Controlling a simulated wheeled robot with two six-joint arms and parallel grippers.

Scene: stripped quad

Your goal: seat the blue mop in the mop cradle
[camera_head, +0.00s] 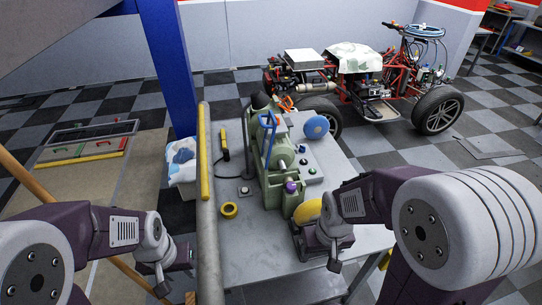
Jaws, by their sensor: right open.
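I cannot surely pick out the blue mop or its cradle. A blue-and-white cloth-like bundle (182,160) sits left of the workbench, beside the blue post. A tan pole (32,189) slants down from the left edge and passes behind my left arm; its ends are not clear. My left gripper (160,283) is low at the left, left of the bench, and its jaws are too unclear to judge. My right gripper (333,258) is open over the bench's front right part, beside a yellow rounded thing (307,210) that it partly hides.
A green machine (275,165) with a purple knob (291,187) stands on the grey workbench (250,255). A blue disc (315,127) and a yellow tape roll (229,210) are on the bench. A long grey-and-yellow bar (205,160) runs along its left side. A stripped quad (365,80) stands behind.

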